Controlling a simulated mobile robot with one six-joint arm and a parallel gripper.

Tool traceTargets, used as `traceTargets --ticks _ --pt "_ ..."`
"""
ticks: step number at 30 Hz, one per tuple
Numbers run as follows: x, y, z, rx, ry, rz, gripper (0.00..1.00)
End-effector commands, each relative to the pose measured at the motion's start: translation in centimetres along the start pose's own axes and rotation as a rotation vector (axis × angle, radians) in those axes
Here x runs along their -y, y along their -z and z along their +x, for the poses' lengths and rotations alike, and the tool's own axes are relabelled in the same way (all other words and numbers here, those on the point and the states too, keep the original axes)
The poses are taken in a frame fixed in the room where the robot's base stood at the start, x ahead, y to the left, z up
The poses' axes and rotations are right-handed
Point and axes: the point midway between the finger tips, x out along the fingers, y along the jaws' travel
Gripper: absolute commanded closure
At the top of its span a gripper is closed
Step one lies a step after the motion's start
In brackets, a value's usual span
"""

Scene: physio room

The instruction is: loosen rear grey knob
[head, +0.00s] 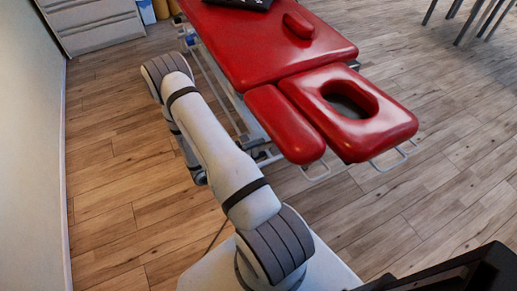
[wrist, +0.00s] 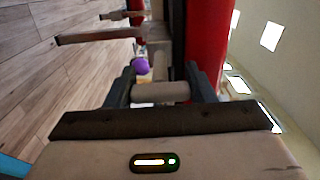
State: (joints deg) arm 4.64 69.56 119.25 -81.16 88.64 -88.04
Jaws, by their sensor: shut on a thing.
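The grey knob (wrist: 160,93) shows in the wrist view as a pale grey-beige cylinder lying across the space between my fingers. My gripper (wrist: 163,86) is shut on it, with one dark finger at each end. In the head view my arm reaches along the left side of the red treatment table (head: 265,45). My gripper and the knob are hidden there behind the arm. The table's red padding (wrist: 208,35) stands close to the right finger in the wrist view.
A purple round thing (wrist: 141,66) shows just beyond the knob. Frame bars (wrist: 100,34) stick out to the left of the padding. A grey drawer cabinet (head: 92,22) stands at the back left by the wall. Wooden floor left of the table is clear.

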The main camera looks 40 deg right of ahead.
Motion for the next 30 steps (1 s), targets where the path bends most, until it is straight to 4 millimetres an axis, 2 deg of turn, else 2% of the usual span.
traceTargets --ticks 2,3,11,20,30 --pt "0.0 0.0 -0.1 0.003 -0.001 -0.002 0.74" --pt "0.0 0.0 -0.1 0.003 -0.001 -0.002 0.50" --pt "0.0 0.0 0.0 0.001 0.000 -0.001 0.29" --pt "0.0 -0.1 -0.4 0.002 0.000 0.000 0.29" --pt "-0.1 -0.1 -5.5 0.006 0.000 0.001 0.29"
